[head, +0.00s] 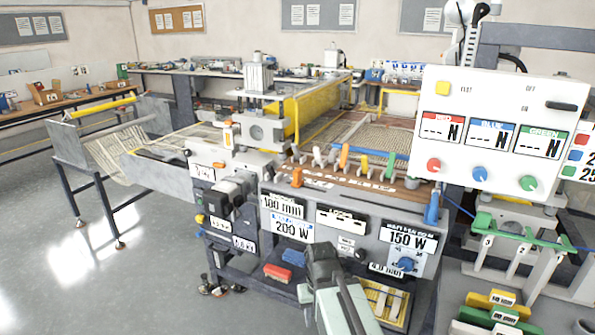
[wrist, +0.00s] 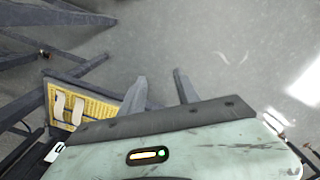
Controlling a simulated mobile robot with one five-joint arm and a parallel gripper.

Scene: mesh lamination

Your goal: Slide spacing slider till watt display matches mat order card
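A panel on the front of the machine carries a white plate reading 100 mm (head: 282,205) and, below it, a display reading 200 W (head: 292,228). A card reading 150 W (head: 407,238) is mounted to the right, above a blue knob; its small heading is hard to read. An orange handle (head: 297,177) stands above the 100 mm plate and may be the spacing slider; I cannot tell for sure. My gripper (head: 322,256) is in front of the panel, below and right of the 200 W display. In the wrist view its fingers (wrist: 160,90) are apart with only floor between them.
A tray with yellow contents (head: 383,302) is low, right of my gripper. Red (head: 278,273) and blue (head: 294,257) blocks lie left of it. A white panel (head: 497,130) with coloured knobs stands at right. Open floor (head: 130,285) is at left.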

